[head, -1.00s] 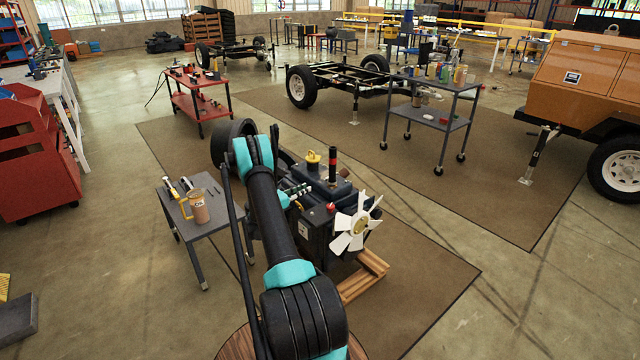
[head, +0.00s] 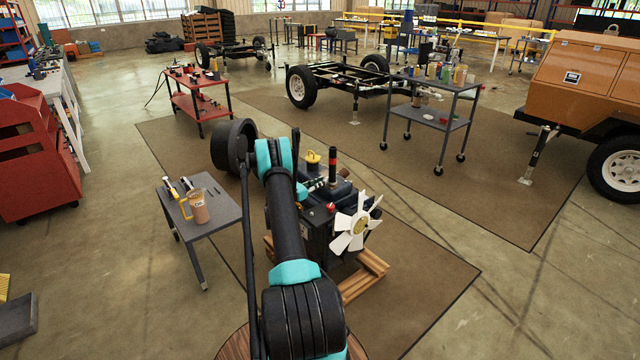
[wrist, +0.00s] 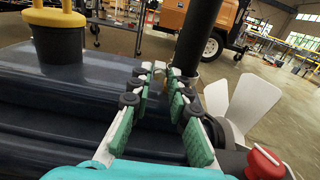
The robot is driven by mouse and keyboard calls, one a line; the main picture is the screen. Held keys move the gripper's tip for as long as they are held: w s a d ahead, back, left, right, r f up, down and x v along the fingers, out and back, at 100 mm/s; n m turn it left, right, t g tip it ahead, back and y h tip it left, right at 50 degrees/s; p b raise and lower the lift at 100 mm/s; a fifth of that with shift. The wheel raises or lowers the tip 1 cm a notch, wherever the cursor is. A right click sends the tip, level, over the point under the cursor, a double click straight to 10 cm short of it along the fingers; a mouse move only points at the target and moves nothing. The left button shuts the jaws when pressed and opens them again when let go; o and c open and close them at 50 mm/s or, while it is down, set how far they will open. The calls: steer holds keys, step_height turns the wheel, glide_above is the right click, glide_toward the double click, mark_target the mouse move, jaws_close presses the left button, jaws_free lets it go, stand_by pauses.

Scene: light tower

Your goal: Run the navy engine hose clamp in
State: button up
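The navy engine (head: 338,195) stands on a wooden pallet, and its navy top (wrist: 75,105) fills the left of the wrist view. My gripper (wrist: 162,76) has two fingers with green pads over the engine top. The fingers are apart, with a gap and nothing clearly held between them. The fingertips point toward the base of a black upright pipe (wrist: 197,35). A small pale metal part (wrist: 159,66) shows just beyond the tips; I cannot tell whether it is the hose clamp. In the head view my arm hides part of the engine.
A yellow cap (wrist: 55,25) stands on the engine left of my fingers. A red cap (wrist: 264,163) and a white fan (wrist: 243,105) are at the right. A grey side table (head: 207,215) with a cup and tools stands left of the engine.

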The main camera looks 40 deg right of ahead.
jaws_close()
steer(key=shift+m, duration=0.3)
steer(key=m, duration=1.1)
steer(key=shift+s+f, duration=0.1)
stand_by(0.3)
steer(key=shift+o, duration=0.9)
jaws_free()
steer(key=shift+a, duration=0.15)
